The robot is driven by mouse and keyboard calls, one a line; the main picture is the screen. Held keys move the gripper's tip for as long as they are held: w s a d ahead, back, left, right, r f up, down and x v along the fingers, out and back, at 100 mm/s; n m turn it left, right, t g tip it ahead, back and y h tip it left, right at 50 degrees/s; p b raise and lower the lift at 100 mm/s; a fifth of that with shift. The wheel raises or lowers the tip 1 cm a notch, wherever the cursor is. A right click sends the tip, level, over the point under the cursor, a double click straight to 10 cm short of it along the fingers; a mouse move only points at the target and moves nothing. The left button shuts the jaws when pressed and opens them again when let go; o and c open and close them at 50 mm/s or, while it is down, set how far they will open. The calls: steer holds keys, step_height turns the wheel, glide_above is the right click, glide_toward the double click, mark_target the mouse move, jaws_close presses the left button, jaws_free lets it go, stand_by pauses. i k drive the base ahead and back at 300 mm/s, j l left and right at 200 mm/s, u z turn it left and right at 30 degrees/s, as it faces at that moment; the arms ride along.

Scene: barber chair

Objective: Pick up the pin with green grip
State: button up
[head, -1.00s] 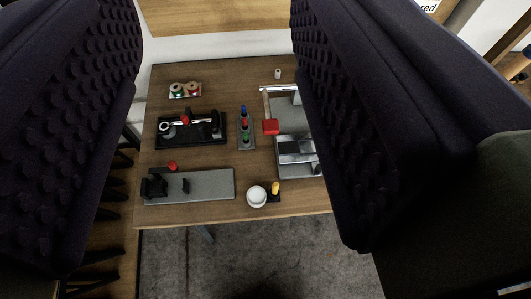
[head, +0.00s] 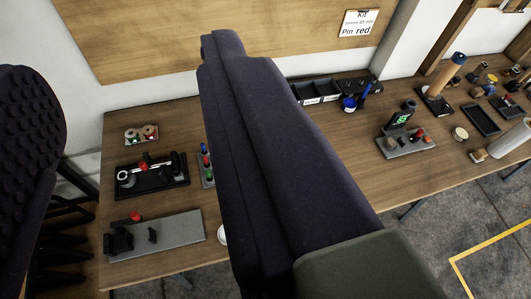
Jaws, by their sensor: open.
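A small grey stand (head: 206,182) holds a row of upright pins on the left part of the wooden table. The pin with green grip (head: 209,172) is the nearest of the row, in front of one with a red grip and one with a blue grip. My gripper (head: 124,58) is open, with its dark purple ridged fingers spread wide. The right finger crosses the middle of the view and covers the stand's right side. The left finger is at the left edge. The stand shows between the fingers, beside the right one, with the gripper apart from it.
A black tray with a wrench (head: 130,178) and a grey fixture plate (head: 180,230) lie left of the stand. A small holder with two rolls (head: 142,135) is behind. Black bins (head: 318,92) and a grey fixture (head: 408,148) stand to the right. A sign (head: 358,23) reads "Pin red".

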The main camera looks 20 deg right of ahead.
mark_target(208, 173)
steer(key=z, duration=1.15)
steer(key=u, duration=1.2)
steer(key=i+l+z, duration=0.2)
steer(key=i, duration=0.2)
steer(key=i+l+z, duration=0.2)
steer(key=i, duration=0.25)
steer(key=i+l+z, duration=0.2)
steer(key=i, duration=0.2)
